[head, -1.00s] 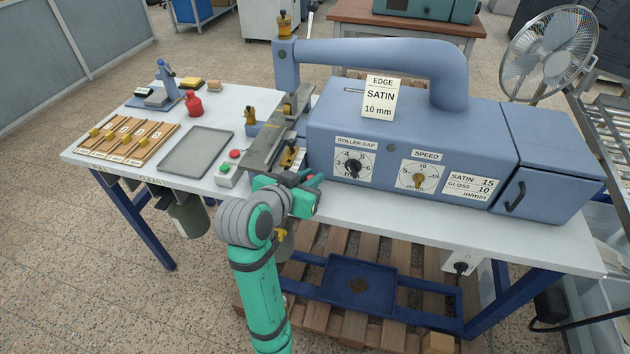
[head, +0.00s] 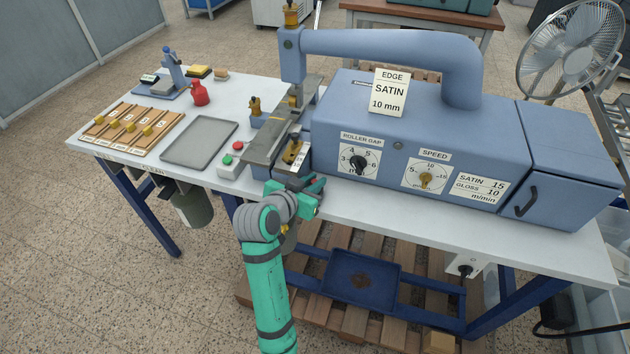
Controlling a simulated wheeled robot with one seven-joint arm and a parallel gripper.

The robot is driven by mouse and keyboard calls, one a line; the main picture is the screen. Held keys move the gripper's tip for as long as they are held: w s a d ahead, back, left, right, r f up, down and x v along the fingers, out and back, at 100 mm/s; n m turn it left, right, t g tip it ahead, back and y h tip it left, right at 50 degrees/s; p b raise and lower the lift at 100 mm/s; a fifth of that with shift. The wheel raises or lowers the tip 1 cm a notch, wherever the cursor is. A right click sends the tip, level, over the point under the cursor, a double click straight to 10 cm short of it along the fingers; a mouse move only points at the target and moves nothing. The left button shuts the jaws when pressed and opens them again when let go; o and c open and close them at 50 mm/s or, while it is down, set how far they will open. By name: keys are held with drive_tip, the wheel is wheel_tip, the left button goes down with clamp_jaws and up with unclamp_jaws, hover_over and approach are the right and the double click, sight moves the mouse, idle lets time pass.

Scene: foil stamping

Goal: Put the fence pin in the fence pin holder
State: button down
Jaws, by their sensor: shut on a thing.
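My gripper (head: 308,190) is at the table's front edge, just below and in front of the blue stamping machine's steel infeed bed (head: 268,142). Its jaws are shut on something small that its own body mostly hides. I take this to be the fence pin, but cannot make out its shape. A brass-coloured clamp with a dark knob (head: 293,150) sits on the infeed bed just above the gripper. I cannot pick out the fence pin holder with certainty.
The stamping machine (head: 440,130) fills the table's right side. A button box (head: 233,165), an empty grey tray (head: 200,141), a wooden rack with yellow knobs (head: 130,130) and a red bottle (head: 199,93) stand left. The white tabletop (head: 400,215) is clear along its front.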

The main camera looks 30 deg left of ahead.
drive_tip(key=shift+s, duration=0.1)
drive_tip(key=shift+f, duration=0.1)
drive_tip(key=c, duration=1.9)
unclamp_jaws()
drive_tip(key=shift+c, duration=0.2)
drive_tip(key=shift+s+a+r, duration=0.1)
drive_tip(key=shift+s+r, duration=0.15)
drive_tip(key=shift+r, duration=0.05)
drive_tip(key=v, duration=1.1)
drive_tip(key=shift+s, duration=0.15)
